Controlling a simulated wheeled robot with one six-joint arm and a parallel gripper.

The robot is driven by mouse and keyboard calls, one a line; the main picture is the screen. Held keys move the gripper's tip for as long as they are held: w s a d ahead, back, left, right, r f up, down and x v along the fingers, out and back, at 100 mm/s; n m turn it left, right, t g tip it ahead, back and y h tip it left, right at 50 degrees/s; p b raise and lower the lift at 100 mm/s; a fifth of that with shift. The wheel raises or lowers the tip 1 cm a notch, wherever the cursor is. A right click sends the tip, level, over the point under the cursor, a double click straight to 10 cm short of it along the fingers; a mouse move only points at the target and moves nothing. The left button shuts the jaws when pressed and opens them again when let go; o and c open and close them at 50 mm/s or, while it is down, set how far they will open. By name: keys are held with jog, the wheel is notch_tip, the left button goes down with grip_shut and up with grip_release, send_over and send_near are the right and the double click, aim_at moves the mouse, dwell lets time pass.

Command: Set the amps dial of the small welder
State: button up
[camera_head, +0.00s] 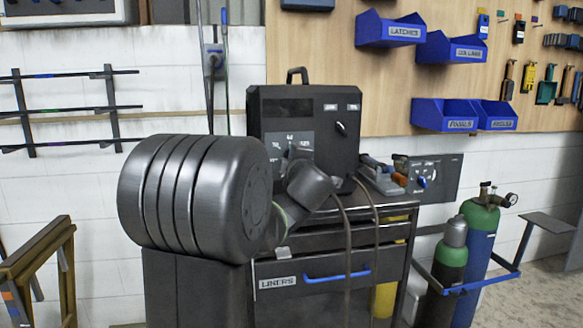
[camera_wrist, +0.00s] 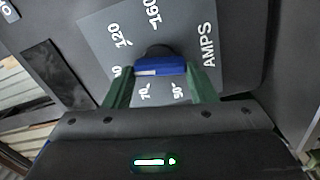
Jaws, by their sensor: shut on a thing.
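The small welder (camera_head: 270,97) is a black box with a top handle, standing on a dark cabinet. Its grey dial plate (camera_head: 275,143) is partly hidden by my arm in the head view. In the wrist view the plate (camera_wrist: 185,35) reads AMPS, with 70, 90, 120 and 160 legible. The amps dial (camera_wrist: 158,66) has a dark round hub and a blue bar with a white mark on its left part. My gripper (camera_wrist: 162,80) has its two green fingers on either side of the blue bar, shut on it. My arm hides the fingers in the head view.
A second dark knob (camera_head: 341,129) is on the welder's right side. Tools lie on the cabinet (camera_head: 330,247) to the right of the welder, and cables hang down its front. Gas cylinders (camera_head: 479,232) stand at right. Blue bins (camera_head: 443,114) hang on the wall board.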

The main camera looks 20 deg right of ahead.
jog(key=shift+f+n+b, duration=0.1)
jog(key=shift+n+b, duration=0.45)
jog(key=shift+n, duration=0.55)
jog(key=o, duration=1)
jog(key=shift+s, duration=0.1)
jog(key=shift+p+v, duration=0.85)
jog(key=shift+v, duration=5.95)
